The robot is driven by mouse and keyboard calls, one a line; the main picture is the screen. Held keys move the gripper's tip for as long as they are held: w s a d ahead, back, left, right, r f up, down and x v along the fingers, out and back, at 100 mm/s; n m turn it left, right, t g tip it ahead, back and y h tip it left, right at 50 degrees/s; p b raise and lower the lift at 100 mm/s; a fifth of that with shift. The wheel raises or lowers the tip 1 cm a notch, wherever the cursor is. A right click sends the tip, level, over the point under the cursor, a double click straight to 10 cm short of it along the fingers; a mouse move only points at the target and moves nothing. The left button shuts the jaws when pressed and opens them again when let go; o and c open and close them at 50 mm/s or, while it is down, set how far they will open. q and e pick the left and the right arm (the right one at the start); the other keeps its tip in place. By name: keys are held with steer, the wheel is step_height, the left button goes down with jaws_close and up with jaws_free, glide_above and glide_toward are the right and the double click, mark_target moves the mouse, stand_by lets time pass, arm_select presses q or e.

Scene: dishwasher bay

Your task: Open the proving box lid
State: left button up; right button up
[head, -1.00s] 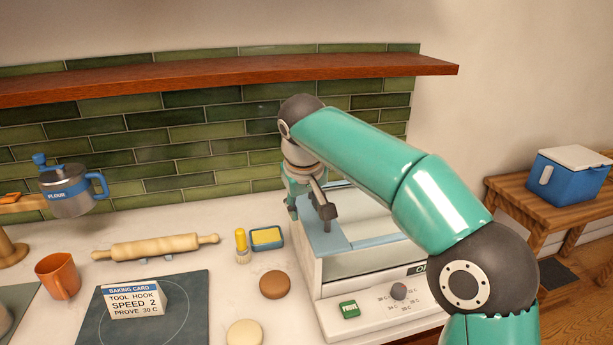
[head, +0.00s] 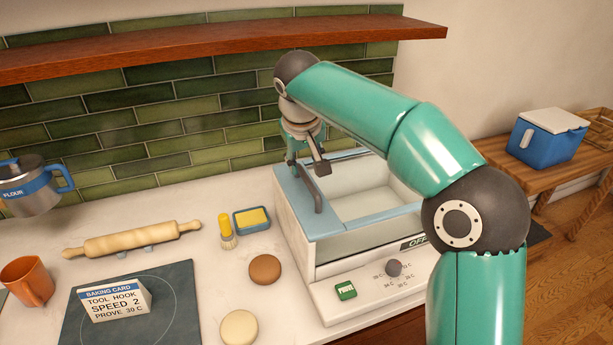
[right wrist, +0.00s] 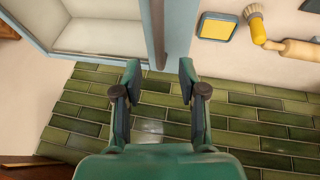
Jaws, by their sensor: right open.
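The proving box (head: 299,241) is a white box at the right of the counter. Its light blue lid (head: 322,225) lies flat on top, around a clear middle through which the pale inside shows. A grey bar handle (head: 312,190) runs along the lid's left side. My right gripper (head: 307,165) is open and empty, above the far part of this handle. In the right wrist view, the open fingers (right wrist: 159,77) point toward the handle (right wrist: 154,32), which lines up with the gap between them. Whether they touch it cannot be told. My left gripper is out of view.
A green button (head: 346,291), a knob (head: 394,267) and an OFF label (head: 413,243) are on the box front. A brush (head: 226,232), a yellow block in a blue dish (head: 252,219) and a brown round (head: 265,269) lie left. A wooden shelf (head: 200,48) runs above.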

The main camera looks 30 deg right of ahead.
mark_target(307, 179)
steer(key=x, duration=0.6)
steer(key=shift+w+d+f, duration=0.1)
steer(key=shift+f, duration=0.3)
jaws_close()
